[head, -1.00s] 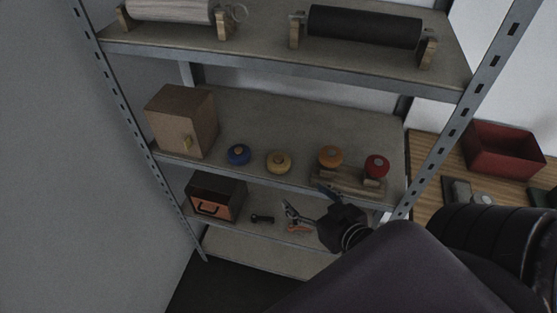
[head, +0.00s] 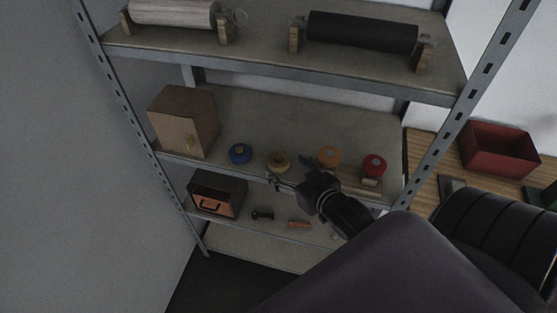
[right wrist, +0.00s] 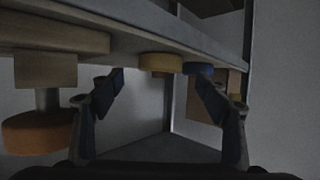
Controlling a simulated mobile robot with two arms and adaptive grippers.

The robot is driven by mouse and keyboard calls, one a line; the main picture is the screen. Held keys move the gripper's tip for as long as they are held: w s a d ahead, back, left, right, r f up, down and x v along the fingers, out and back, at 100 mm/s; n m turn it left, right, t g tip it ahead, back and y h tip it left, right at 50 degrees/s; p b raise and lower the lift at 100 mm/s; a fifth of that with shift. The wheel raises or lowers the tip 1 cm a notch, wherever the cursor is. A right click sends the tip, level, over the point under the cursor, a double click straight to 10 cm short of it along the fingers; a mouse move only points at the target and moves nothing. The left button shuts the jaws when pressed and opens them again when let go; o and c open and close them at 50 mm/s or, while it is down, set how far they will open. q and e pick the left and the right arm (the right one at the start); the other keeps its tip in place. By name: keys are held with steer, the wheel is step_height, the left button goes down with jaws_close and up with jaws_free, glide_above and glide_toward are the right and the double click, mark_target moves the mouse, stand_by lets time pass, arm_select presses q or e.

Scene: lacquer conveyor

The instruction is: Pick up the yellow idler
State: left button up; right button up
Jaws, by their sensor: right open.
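The yellow idler (head: 277,160) is a small yellow disc with a knob, sitting on the middle shelf between the blue idler (head: 240,153) and the orange one (head: 328,155). My right gripper (head: 288,171) is open and empty at the shelf's front edge, close to the yellow idler and partly in front of it. In the right wrist view, which looks upside down, the yellow idler (right wrist: 160,63) lies beyond the fingertips, between the two spread fingers of the gripper (right wrist: 160,92). My left gripper is not in view.
A brown box (head: 183,122) stands at the shelf's left. The upper shelf (head: 270,72) carries two rollers. The lower shelf holds an orange-fronted box (head: 213,192) and tools.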

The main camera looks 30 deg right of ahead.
mark_target(279, 158)
steer(key=x, duration=0.2)
steer(key=r+p+x, duration=0.1)
steer(key=x, duration=0.2)
steer(key=shift+w+f, duration=0.15)
steer(key=shift+w, duration=0.35)
steer(key=shift+s, duration=0.1)
steer(key=c, duration=1.3)
steer(key=shift+c, duration=0.2)
